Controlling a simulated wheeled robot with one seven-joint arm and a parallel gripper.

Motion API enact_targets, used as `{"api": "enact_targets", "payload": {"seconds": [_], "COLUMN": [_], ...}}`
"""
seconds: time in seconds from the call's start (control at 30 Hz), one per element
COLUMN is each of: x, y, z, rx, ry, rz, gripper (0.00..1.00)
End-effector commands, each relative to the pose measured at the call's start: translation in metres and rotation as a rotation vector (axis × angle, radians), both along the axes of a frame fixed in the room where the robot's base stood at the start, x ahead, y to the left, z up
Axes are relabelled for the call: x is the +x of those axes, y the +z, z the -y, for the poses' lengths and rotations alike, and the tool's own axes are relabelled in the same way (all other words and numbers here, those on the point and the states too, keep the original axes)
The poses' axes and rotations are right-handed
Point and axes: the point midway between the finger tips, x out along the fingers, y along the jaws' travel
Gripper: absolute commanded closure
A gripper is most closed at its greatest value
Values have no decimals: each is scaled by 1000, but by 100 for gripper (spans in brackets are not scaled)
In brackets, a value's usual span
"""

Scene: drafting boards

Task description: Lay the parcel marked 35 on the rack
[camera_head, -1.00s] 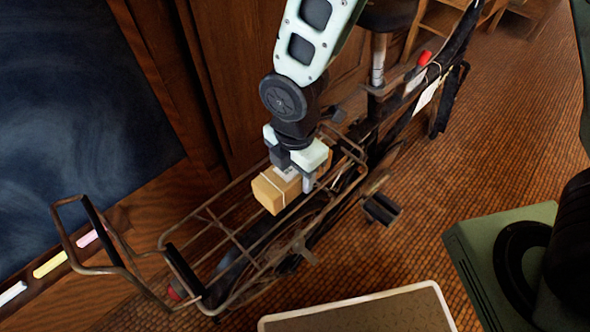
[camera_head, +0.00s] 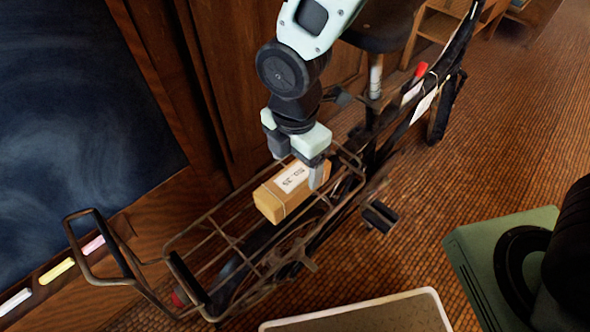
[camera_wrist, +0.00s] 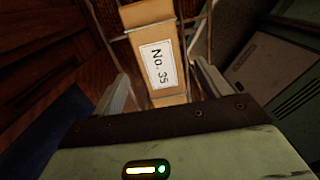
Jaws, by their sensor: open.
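The parcel (camera_head: 268,204) is a tan box tied with string. Its white label reads "No. 35" in the wrist view (camera_wrist: 149,22). It lies lengthwise on the bars of the brown wire rack (camera_head: 187,278), towards the rack's far end. My gripper (camera_head: 298,171) is open just above the parcel's far part. In the wrist view its fingers (camera_wrist: 163,88) stand apart on either side of the parcel, with gaps visible. The underside of the parcel is hidden.
A dark bicycle-like frame with a seat (camera_head: 380,28) and a pedal (camera_head: 380,216) joins the rack. A chalkboard (camera_head: 75,110) and chalk sticks (camera_head: 57,270) are at left. A pale-edged board (camera_head: 365,315) lies in front. A green case (camera_head: 480,255) is at right.

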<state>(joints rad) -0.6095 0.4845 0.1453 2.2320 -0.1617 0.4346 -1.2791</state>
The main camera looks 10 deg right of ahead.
Motion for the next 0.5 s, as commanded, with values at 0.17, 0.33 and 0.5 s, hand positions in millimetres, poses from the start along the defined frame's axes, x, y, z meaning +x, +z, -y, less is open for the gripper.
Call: {"api": "enact_targets", "payload": {"seconds": [0.17, 0.33, 0.5], "x": [0, 0, 0], "y": [35, 50, 53], "z": [0, 0, 0], "rx": [2, 1, -1], "ry": [0, -1, 0], "rz": [1, 0, -1], "gripper": [24, 24, 24]}}
